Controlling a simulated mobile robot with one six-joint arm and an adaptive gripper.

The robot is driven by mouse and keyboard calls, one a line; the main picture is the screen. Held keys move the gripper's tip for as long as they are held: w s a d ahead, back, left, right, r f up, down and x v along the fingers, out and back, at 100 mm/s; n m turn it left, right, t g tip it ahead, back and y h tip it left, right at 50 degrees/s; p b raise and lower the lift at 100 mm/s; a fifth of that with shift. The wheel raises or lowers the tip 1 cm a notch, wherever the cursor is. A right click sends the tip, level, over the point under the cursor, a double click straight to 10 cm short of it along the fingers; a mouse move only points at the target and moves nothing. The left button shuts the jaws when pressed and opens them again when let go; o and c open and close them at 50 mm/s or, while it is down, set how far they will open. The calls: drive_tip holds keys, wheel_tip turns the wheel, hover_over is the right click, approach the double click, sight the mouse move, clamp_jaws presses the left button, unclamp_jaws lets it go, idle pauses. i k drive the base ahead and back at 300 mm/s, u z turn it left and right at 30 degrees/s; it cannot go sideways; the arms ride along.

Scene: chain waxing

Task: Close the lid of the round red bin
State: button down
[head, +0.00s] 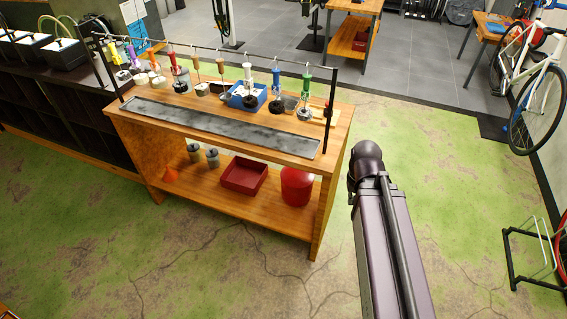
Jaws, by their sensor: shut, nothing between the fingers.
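A round red bin (296,188) stands on the lower shelf (222,203) of the wooden workbench (238,140), near its right end. The bin's upper part is close under the bench top. At this size I cannot tell how its lid stands. My arm rises from the bottom edge of the head view, right of the bench and apart from it. My gripper is out of view.
A red rectangular tray (243,176), grey cans (203,155) and an orange cone (171,175) share the lower shelf. Tools hang from a rail above the bench top. The green floor (225,270) in front is clear. A bicycle (530,75) stands at right.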

sight(294, 178)
drive_tip(key=u, duration=0.55)
drive_tip(key=i, duration=1)
